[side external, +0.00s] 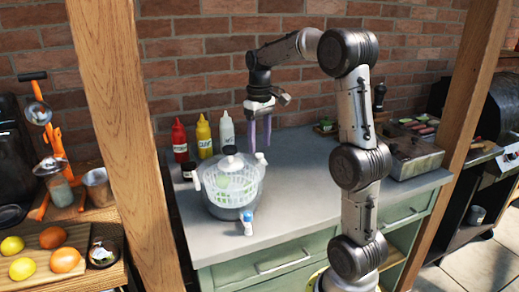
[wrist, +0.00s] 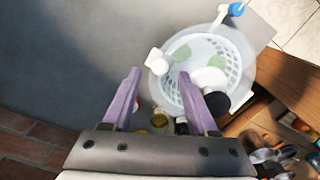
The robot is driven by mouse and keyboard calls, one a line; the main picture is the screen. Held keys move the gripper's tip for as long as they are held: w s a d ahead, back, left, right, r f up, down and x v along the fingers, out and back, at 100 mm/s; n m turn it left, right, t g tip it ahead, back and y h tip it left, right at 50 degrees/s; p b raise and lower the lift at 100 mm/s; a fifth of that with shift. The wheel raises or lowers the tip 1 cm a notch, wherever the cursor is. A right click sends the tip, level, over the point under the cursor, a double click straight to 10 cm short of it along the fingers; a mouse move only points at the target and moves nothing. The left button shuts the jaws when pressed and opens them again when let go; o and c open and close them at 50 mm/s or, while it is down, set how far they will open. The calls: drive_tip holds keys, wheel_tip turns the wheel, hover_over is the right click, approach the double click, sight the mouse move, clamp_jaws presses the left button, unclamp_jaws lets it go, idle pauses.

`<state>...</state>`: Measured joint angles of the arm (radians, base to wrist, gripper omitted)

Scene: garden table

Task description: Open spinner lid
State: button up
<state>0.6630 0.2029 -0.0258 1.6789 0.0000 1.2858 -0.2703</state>
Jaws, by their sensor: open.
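The salad spinner (side external: 232,208) stands on the grey counter, a grey bowl with a white slotted basket and green contents. Its clear lid (side external: 229,163) appears to sit on top, with a dark knob (side external: 230,150) and a white piece (side external: 261,158) at the right rim. In the wrist view the spinner (wrist: 240,62) is at upper right, with the dark knob (wrist: 217,103) and the white piece (wrist: 158,62). My gripper (side external: 260,140) is open and empty, its purple fingers above and right of the spinner. It also shows in the wrist view (wrist: 158,74), the white piece between the fingertips in the picture; contact is not visible.
Red (side external: 179,140), yellow (side external: 203,136) and white (side external: 227,131) bottles stand behind the spinner, with a dark jar (side external: 188,172) at its left. A wooden post (side external: 128,130) rises at left.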

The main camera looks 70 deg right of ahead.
drive_tip(key=shift+f, duration=1.45)
clamp_jaws()
idle(0.4)
